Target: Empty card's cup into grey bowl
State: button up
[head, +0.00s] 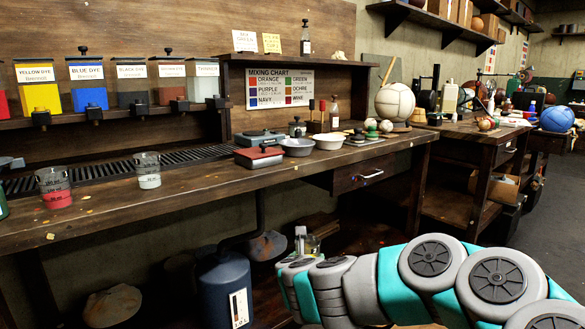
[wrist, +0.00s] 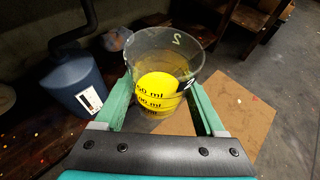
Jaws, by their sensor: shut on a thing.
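My gripper (wrist: 162,98) is shut on a clear glass cup (wrist: 178,48) with volume marks and yellow dye in its lower part. The cup looks roughly upright between the two teal fingers. In the head view the held cup (head: 312,244) shows partly, in front of and below the bench, behind my arm. The grey bowl (head: 297,147) stands on the bench, left of a cream bowl (head: 330,141). Two small cards, a white one (head: 245,41) and a yellow one (head: 272,43), stand on the upper shelf; their writing is too small to read.
On the bench (head: 215,179), a cup with red dye (head: 55,190) and a cup with white content (head: 148,172) stand at left. A red-topped scale (head: 259,157) is beside the grey bowl. A blue container (head: 226,290) with a pipe stands under the bench.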

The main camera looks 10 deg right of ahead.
aim_at(292, 147)
jog(key=l+u, duration=0.2)
jog(key=u, duration=0.85)
jog(key=l+u, duration=0.35)
jog(key=l, duration=0.15)
jog(key=k+l+u, duration=0.1)
jog(key=l+u, duration=0.2)
jog(key=l, duration=0.15)
jog(key=k+l+u, duration=0.15)
jog(key=l+u, duration=0.2)
jog(key=l, duration=0.15)
jog(key=k+l, duration=0.1)
jog(key=l, duration=0.2)
jog(key=k+l, duration=0.15)
jog(key=l, duration=0.15)
jog(key=k+l, duration=0.1)
jog(key=l, duration=0.25)
jog(key=k+l+u, duration=0.1)
jog(key=l, duration=0.2)
